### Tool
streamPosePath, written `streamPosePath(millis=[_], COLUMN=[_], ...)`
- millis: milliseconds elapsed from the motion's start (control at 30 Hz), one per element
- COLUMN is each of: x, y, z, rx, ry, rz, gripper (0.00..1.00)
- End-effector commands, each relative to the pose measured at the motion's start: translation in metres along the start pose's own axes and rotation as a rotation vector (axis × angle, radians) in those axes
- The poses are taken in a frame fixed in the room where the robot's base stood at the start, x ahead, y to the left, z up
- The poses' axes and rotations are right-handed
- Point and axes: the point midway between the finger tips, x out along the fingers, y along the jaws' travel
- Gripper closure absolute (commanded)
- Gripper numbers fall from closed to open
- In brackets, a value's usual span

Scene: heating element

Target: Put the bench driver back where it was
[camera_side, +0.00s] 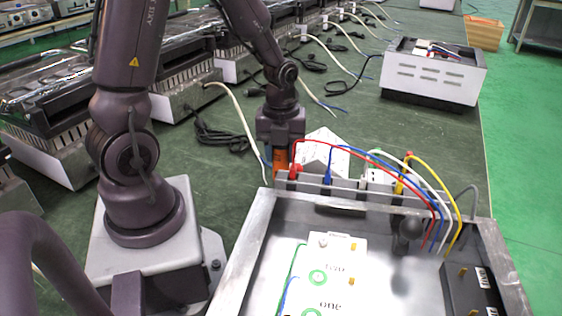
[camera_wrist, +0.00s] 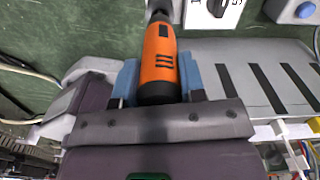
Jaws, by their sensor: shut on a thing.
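The bench driver (camera_wrist: 158,62) is an orange and black tool with a grey front end, held between the blue finger pads of my gripper (camera_wrist: 158,80) in the wrist view. My gripper is shut on its orange body. In the side view my gripper (camera_side: 281,150) points down behind the back edge of the metal tray, and a bit of the orange driver (camera_side: 281,161) shows below it. The driver's lower end is hidden there by the terminal row. I cannot tell whether it touches the table.
A metal tray (camera_side: 240,262) holds a white panel (camera_side: 338,255) marked "two" and "one". A terminal row with red, blue, white and yellow wires (camera_side: 436,188) lines its back edge. A white box (camera_side: 433,75) stands behind. Heater units (camera_side: 180,90) line the left. Green table (camera_side: 330,110) is partly clear.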

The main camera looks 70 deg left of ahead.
Motion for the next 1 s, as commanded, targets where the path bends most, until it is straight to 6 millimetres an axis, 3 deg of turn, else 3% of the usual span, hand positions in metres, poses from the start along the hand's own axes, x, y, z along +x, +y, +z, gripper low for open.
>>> streamPosePath(millis=[133,667,700,800,1000], x=[0.017,0.025,0.026,0.025,0.025], y=[0.000,0.000,0.000,0.000,0.000], z=[0.000,0.000,0.000,0.000,0.000], rx=[-0.001,-0.002,-0.001,-0.001,-0.001], ry=[0.001,0.000,0.000,0.000,0.000], rz=[0.001,0.000,0.001,0.000,0.000], gripper=[1.00,1.00,0.60,0.38,0.37])
